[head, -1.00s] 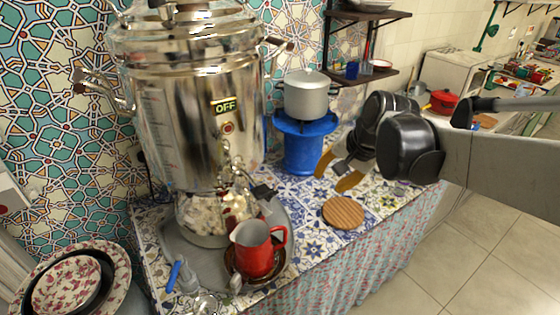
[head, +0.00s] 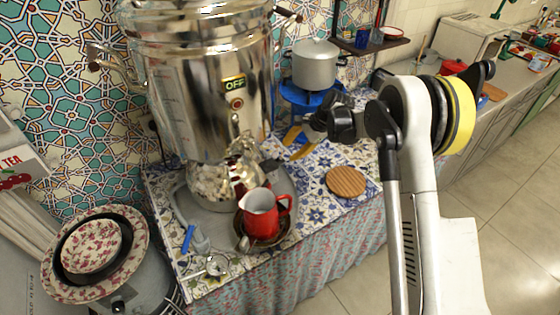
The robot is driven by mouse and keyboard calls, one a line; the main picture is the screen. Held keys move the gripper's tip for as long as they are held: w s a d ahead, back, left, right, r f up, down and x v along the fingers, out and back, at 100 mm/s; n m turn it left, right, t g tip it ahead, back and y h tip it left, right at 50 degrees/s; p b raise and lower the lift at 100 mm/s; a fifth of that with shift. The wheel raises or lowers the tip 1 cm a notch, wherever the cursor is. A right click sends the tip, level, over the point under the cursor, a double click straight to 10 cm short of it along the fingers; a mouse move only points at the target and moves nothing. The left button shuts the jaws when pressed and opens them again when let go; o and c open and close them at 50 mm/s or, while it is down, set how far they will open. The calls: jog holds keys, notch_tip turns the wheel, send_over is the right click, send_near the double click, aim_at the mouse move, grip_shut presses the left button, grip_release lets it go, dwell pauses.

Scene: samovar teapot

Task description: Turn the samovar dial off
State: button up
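The silver samovar (head: 190,105) stands on the tiled counter at the left of the head view. Its front bears a label (head: 234,85) reading "OFF", with a small round reddish dial (head: 236,104) just below it. Which way the dial is turned is too small to tell. My gripper (head: 297,143) is to the right of the samovar, lower than the dial and apart from it. Its two orange-yellow fingers point left and look spread, with nothing seen between them. My wrist partly hides the gripper's body.
A red pitcher (head: 261,213) stands on a dark saucer in front of the samovar. A round wooden trivet (head: 346,181) lies on the counter at right. A grey pot (head: 315,66) sits on a blue stand behind my gripper. Patterned plates (head: 65,287) are at lower left.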

aim_at(281, 159)
jog(key=b+x, duration=0.1)
jog(key=x, duration=0.6)
jog(key=shift+w+a+f+b, duration=0.1)
jog(key=shift+a+f+b, duration=0.1)
jog(key=shift+f+b, duration=0.2)
jog(key=shift+r, duration=0.1)
grip_shut()
